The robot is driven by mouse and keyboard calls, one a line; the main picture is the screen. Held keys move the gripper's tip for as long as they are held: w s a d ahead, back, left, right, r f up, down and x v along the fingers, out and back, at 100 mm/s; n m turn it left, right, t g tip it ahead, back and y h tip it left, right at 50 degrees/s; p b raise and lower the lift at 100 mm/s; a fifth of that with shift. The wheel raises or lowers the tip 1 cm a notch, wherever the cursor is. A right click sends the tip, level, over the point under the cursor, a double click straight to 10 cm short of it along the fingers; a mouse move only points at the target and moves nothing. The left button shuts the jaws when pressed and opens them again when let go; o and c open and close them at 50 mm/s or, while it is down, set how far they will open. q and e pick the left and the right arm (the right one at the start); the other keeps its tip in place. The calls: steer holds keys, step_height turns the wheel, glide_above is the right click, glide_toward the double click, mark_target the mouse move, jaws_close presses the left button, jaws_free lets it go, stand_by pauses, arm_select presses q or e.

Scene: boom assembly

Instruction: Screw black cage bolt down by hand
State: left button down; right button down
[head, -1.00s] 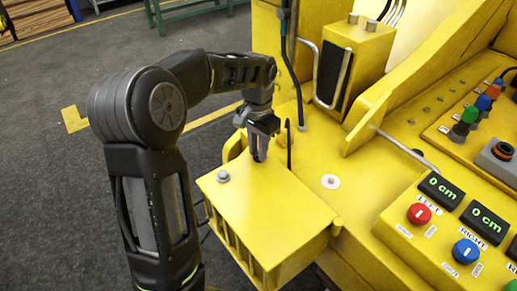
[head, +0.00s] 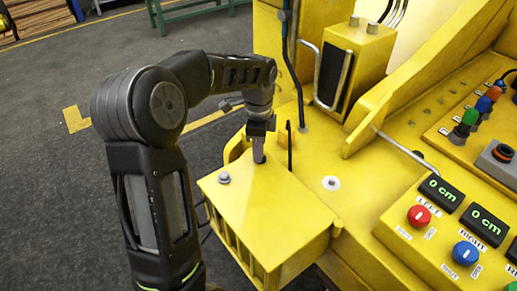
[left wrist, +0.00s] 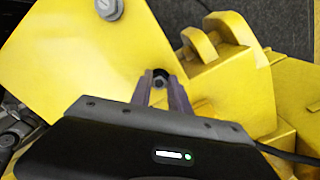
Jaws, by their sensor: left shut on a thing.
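The yellow cage (head: 270,212) has a flat top plate and shows low in the middle of the head view. My left gripper (head: 259,156) points down at the plate's back edge. In the left wrist view its two fingers (left wrist: 161,88) are shut on the small dark head of the black cage bolt (left wrist: 160,79), at the yellow plate. In the head view the fingers mostly hide this bolt. A grey bolt (head: 224,177) sits on the plate's left corner and also shows in the left wrist view (left wrist: 108,8). My right gripper is in neither view.
A thin black rod (head: 289,147) stands close to the right of my left gripper. A yellow box with a handle (head: 350,65) stands behind. A control panel with red (head: 419,214) and blue (head: 466,251) knobs is at right. Both displays read 0 cm.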

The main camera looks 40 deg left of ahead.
arm_select(q)
steer(key=shift+w+a+r+m, duration=0.1)
steer(key=shift+w+r+m, duration=0.1)
steer(key=shift+m, duration=0.45)
steer(key=shift+w+a+r+m, duration=0.1)
steer(key=shift+r+m, duration=0.05)
steer(key=shift+m, duration=0.5)
steer(key=c, duration=1.5)
jaws_free()
steer(key=shift+s+d, duration=0.1)
steer(key=shift+o, duration=1.3)
steer(key=shift+s+f, duration=0.1)
steer(key=shift+f, duration=0.1)
step_height(320, 180, up, 8)
steer(key=shift+b, duration=0.4)
steer(key=shift+f, duration=0.1)
